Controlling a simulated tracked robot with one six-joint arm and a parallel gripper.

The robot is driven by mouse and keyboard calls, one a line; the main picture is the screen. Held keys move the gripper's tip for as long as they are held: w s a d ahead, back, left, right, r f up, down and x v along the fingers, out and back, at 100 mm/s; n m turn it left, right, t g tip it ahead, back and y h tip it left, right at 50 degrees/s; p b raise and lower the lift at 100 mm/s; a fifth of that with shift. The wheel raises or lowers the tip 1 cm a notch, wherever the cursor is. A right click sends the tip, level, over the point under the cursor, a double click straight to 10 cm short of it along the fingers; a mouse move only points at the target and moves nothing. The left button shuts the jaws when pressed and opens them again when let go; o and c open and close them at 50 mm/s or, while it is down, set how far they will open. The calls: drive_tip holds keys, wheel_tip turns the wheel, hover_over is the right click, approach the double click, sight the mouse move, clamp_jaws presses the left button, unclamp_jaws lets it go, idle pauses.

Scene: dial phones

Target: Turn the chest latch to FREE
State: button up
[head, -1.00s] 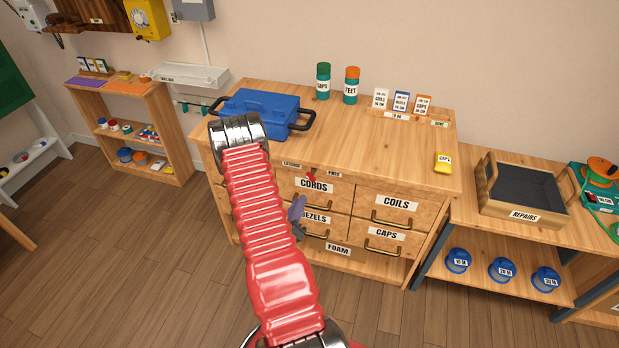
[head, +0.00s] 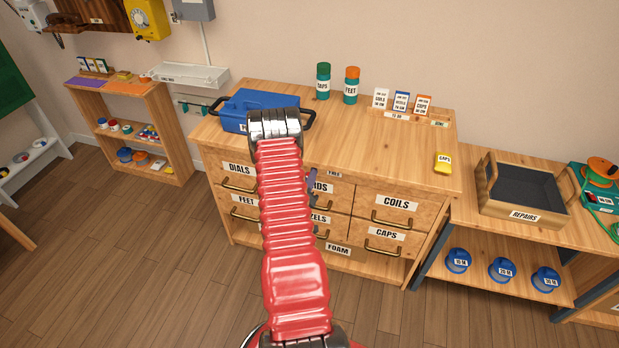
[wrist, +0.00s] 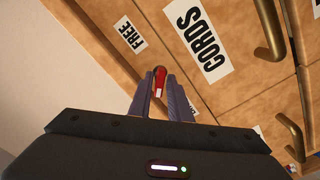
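The chest latch (wrist: 159,78), a small red knob with a pale part, sits on the wooden chest front in the wrist view. My gripper (wrist: 159,88) has its two grey fingers apart, one on each side of the latch. I cannot tell whether they touch it. The FREE label (wrist: 131,33) is up and left of the latch; another label (wrist: 193,107) is mostly hidden behind the right finger. In the head view my gripper (head: 311,182) is at the chest's upper middle, just left of the FREE label (head: 334,174). My red arm hides the latch there.
A CORDS drawer (wrist: 205,45) with a brass handle (wrist: 270,30) is close beside my gripper. A blue case (head: 250,108) stands on the chest top (head: 350,135), behind my arm. The REPAIRS tray (head: 524,215) is to the right. Floor (head: 180,270) in front is clear.

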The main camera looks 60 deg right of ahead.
drive_tip(key=shift+d, duration=0.25)
drive_tip(key=shift+c, duration=0.4)
clamp_jaws()
